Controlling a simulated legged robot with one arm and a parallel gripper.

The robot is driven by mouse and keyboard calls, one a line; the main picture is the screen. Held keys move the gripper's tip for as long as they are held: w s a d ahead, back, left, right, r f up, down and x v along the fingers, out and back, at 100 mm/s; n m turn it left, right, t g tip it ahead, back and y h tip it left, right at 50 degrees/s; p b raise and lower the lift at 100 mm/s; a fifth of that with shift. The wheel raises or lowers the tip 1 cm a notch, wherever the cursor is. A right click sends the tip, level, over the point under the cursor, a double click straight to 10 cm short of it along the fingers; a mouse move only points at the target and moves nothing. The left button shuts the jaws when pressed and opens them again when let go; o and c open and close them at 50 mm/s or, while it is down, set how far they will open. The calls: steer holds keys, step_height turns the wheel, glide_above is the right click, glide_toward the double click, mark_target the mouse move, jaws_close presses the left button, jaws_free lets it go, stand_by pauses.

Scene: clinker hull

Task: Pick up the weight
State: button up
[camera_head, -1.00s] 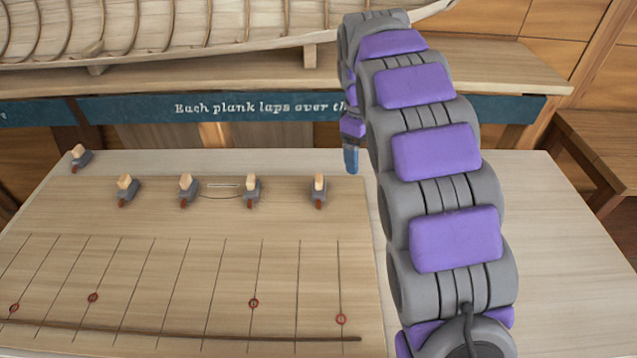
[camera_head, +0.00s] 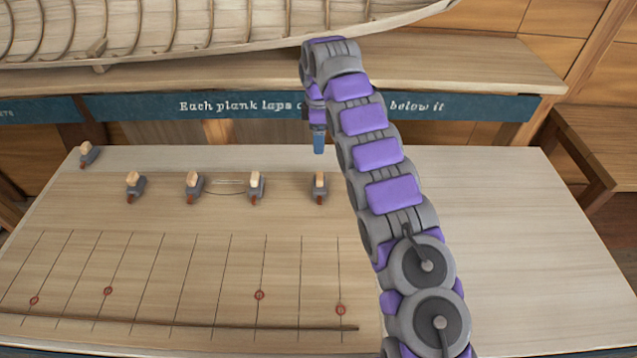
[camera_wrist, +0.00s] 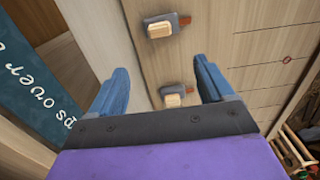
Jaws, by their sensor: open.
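Several weights, each a small grey body with a cream block on top and a red-brown tip, stand in a row along the back of the drawn board. The rightmost weight (camera_head: 320,187) is just below my gripper (camera_head: 319,143) in the head view. Others are the second from right (camera_head: 257,187), the middle one (camera_head: 194,186), another to its left (camera_head: 135,185) and one at the far left corner (camera_head: 88,154). In the wrist view my gripper (camera_wrist: 161,64) is open and empty. One weight (camera_wrist: 178,96) shows between its blue fingers, and another (camera_wrist: 166,27) beyond the tips.
The board (camera_head: 180,260) has thin lines, red circles and a long dark batten (camera_head: 180,323). The pale table (camera_head: 490,240) is clear on the right. Behind stand a blue lettered strip (camera_head: 230,106) and a shelf with a ribbed hull (camera_head: 240,25). A wooden bench (camera_head: 595,150) is at right.

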mark_target(319, 175)
step_height(319, 175, down, 17)
steer(key=shift+d+f+b, duration=0.1)
steer(key=shift+f+b, duration=0.05)
steer(key=shift+b, duration=0.65)
steer(key=shift+c, duration=0.4)
jaws_close()
stand_by(0.3)
